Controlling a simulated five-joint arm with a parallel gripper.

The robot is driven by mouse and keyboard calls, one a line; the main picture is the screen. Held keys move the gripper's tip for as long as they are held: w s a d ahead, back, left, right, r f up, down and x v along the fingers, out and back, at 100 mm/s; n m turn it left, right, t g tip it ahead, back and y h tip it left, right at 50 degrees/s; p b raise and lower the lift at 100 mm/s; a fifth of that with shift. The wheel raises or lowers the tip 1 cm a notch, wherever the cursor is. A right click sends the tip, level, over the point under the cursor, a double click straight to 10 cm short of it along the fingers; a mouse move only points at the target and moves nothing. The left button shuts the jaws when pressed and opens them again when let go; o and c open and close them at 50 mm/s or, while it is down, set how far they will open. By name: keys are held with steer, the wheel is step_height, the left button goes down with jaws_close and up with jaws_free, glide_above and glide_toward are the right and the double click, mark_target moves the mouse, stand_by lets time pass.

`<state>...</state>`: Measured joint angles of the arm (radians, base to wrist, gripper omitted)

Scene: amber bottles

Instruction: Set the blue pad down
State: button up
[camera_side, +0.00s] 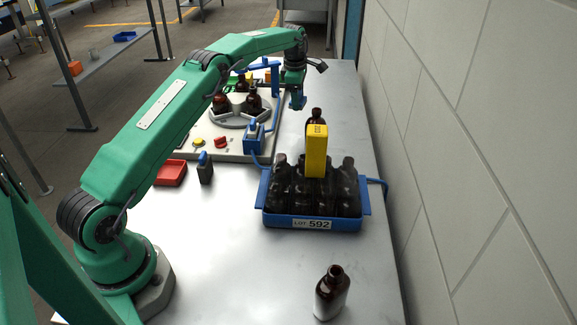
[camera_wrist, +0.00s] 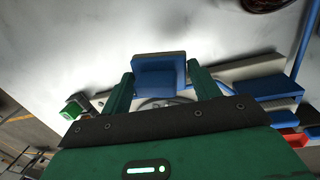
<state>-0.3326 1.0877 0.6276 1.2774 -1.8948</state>
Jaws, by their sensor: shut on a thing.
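My gripper (camera_wrist: 159,87) is shut on the blue pad (camera_wrist: 157,78), which sits between its two green fingers in the wrist view. In the side view my gripper (camera_side: 297,99) hangs at the far right edge of the machine, with the blue pad (camera_side: 298,104) at its lower end. The pad appears to be held above the metal table (camera_side: 340,90). The exact gap beneath it cannot be told.
A round holder (camera_side: 240,112) with amber bottles stands on the machine just left of my gripper. A blue crate (camera_side: 275,218) of dark bottles with a yellow box (camera_side: 316,150) stands nearer the camera. A lone bottle (camera_side: 331,293) stands in front.

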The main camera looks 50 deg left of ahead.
mark_target(301, 104)
steer(key=shift+r, duration=0.35)
steer(key=shift+r, duration=0.1)
stand_by(0.3)
